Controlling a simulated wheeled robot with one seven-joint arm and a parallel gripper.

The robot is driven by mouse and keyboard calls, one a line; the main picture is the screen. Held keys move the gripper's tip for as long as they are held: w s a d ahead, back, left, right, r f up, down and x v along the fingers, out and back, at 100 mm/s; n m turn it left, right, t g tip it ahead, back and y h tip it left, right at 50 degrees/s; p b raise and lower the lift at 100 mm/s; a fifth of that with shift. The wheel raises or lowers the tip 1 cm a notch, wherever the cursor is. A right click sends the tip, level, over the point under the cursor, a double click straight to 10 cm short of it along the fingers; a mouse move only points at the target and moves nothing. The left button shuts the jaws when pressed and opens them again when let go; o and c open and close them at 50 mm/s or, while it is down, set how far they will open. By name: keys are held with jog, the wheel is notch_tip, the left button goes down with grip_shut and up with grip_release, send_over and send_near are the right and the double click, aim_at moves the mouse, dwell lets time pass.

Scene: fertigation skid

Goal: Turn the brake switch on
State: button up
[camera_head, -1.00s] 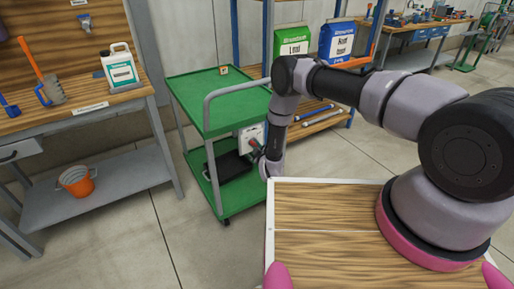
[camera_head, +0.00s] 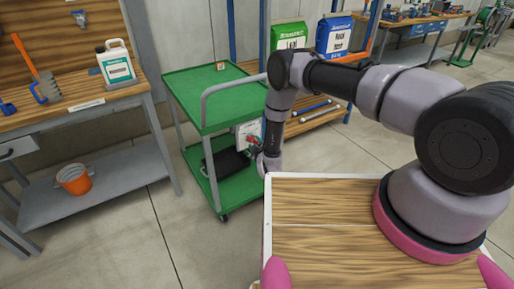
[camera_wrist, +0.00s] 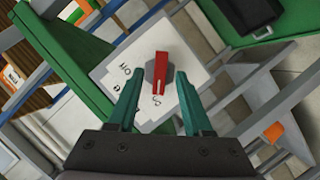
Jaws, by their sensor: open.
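The switch is a red knob (camera_wrist: 161,73) on a grey round base, mounted on a white plate (camera_wrist: 112,75) with dark lettering that I cannot fully read. In the wrist view my gripper (camera_wrist: 158,86) is open, its two teal fingers pointing at the plate, one on each side of the knob. The knob shows between the fingertips with a gap on both sides, and no contact is visible. In the head view the white plate (camera_head: 241,133) shows small at the green cart's right side, and my wrist partly hides it.
The green cart (camera_head: 207,88) has a grey handle (camera_head: 226,86) close to my arm and a black case (camera_head: 226,160) on its lower shelf. A workbench (camera_head: 100,105) with a jug (camera_head: 116,66) stands to the left. Shelving with bags (camera_head: 333,38) stands behind. Floor is clear between bench and cart.

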jog(key=v, duration=1)
